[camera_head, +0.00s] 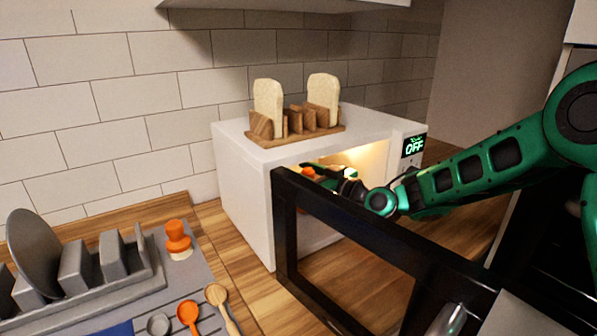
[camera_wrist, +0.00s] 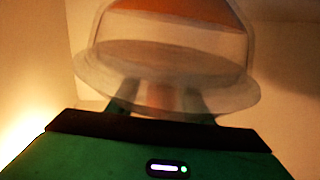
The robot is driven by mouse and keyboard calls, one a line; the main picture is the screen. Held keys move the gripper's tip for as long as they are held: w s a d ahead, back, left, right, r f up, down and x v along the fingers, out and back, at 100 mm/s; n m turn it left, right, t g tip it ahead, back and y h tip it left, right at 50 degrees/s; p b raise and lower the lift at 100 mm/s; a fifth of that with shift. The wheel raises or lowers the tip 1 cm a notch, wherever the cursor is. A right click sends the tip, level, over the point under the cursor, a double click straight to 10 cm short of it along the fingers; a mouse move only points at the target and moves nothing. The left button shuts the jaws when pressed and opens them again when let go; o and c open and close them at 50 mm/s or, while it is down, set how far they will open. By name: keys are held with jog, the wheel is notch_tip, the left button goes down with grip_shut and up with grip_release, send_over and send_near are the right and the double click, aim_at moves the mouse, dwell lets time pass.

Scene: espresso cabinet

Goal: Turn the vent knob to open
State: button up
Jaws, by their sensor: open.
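My gripper (camera_wrist: 161,104) reaches through the open front of a white appliance, into its lit interior. In the wrist view its two fingers are apart, seen dimly through a clear, dome-like cover (camera_wrist: 165,72) with a wide rim. A blurred, pale brownish part (camera_wrist: 160,97) shows between the fingers; I cannot tell whether it is the vent knob or whether they touch it. An orange part (camera_wrist: 180,12) shows at the top of the wrist view. In the head view a small orange patch (camera_head: 307,171) shows beside my gripper (camera_head: 338,171). The knob's setting cannot be made out.
The appliance (camera_head: 240,178) has a display (camera_head: 413,146) reading OFF. Its dark-framed door (camera_head: 286,225) stands open in front of my arm. A wooden rack (camera_head: 280,137) with two bread slices stands on top. A grey dish rack and spoons lie at left.

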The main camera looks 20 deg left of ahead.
jog(key=shift+w+a, duration=0.1)
jog(key=shift+a, duration=0.2)
jog(key=c, duration=1.1)
jog(key=shift+o, duration=0.2)
jog(key=shift+t, duration=0.3)
jog(key=shift+w+d+f+m+t+h, duration=0.1)
jog(key=shift+w+d+m+t+h, duration=0.1)
jog(key=shift+m+t+h, duration=0.6)
jog(key=shift+w+d+f+m+t+h, duration=0.1)
jog(key=shift+w+m+t+h, duration=0.1)
jog(key=shift+m+t+h, duration=0.6)
jog(key=shift+m+t, duration=0.3)
jog(key=shift+t, duration=0.2)
jog(key=shift+w+d+m+t+h, duration=0.25)
jog(key=shift+m+t+h, duration=0.25)
jog(key=shift+t+h, duration=0.15)
jog(key=o, duration=1.1)
jog(key=shift+r, duration=0.15)
jog(key=shift+c, duration=0.2)
